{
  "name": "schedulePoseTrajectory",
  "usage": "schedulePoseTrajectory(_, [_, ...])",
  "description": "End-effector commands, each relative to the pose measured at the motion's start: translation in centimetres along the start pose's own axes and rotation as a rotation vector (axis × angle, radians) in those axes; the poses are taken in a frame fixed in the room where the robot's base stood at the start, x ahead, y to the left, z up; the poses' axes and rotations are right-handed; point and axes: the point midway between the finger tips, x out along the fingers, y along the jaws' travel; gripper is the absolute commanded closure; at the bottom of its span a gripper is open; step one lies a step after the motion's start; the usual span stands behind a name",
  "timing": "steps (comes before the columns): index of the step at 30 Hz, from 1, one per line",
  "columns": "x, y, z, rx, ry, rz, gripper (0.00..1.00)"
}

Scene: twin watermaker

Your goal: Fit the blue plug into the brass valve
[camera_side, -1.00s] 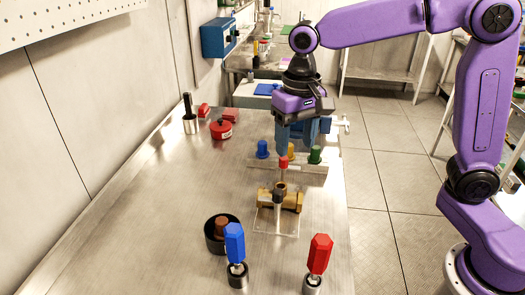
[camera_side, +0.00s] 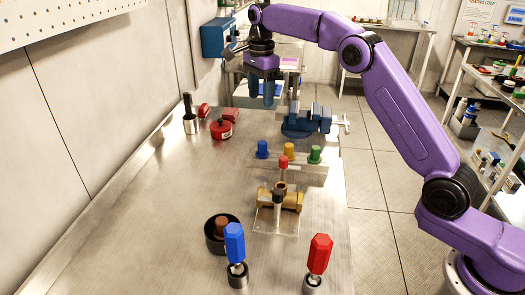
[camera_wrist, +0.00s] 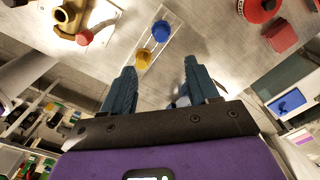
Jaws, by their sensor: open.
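The blue plug (camera_side: 262,149) stands upright at the left end of a clear rack (camera_side: 292,166), beside a yellow plug (camera_side: 289,150) and a green plug (camera_side: 315,154). The brass valve (camera_side: 292,200) sits on a clear plate nearer the side camera, its round top port facing up. My gripper (camera_side: 262,98) is open and empty, raised behind and above the rack, fingers pointing down. In the wrist view, the blue plug (camera_wrist: 161,30) and yellow plug (camera_wrist: 143,57) show beyond and between my spread fingers (camera_wrist: 160,80); the valve (camera_wrist: 66,16) is at upper left.
A red-tipped lever (camera_side: 283,162) stands between valve and rack. A blue vise (camera_side: 310,122) is behind the rack. Blue (camera_side: 235,243) and red (camera_side: 319,254) handled tools and a dark bowl (camera_side: 216,243) stand in front. A red round object (camera_side: 221,129) lies left; the left table is clear.

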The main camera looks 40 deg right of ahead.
Motion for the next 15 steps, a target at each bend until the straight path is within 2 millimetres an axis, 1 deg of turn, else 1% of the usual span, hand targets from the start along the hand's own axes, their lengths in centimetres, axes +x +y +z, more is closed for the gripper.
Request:
schedulePoseTrajectory(4, [0.9, -0.1, -0.2, 0.016, 0.001, 0.004, 0.40])
schedulePoseTrajectory(8, [2.5, 0.0, -0.2, 0.015, 0.001, 0.005, 0.40])
schedulePoseTrajectory(15, [6.8, 0.0, -0.2, 0.013, 0.001, 0.006, 0.40])
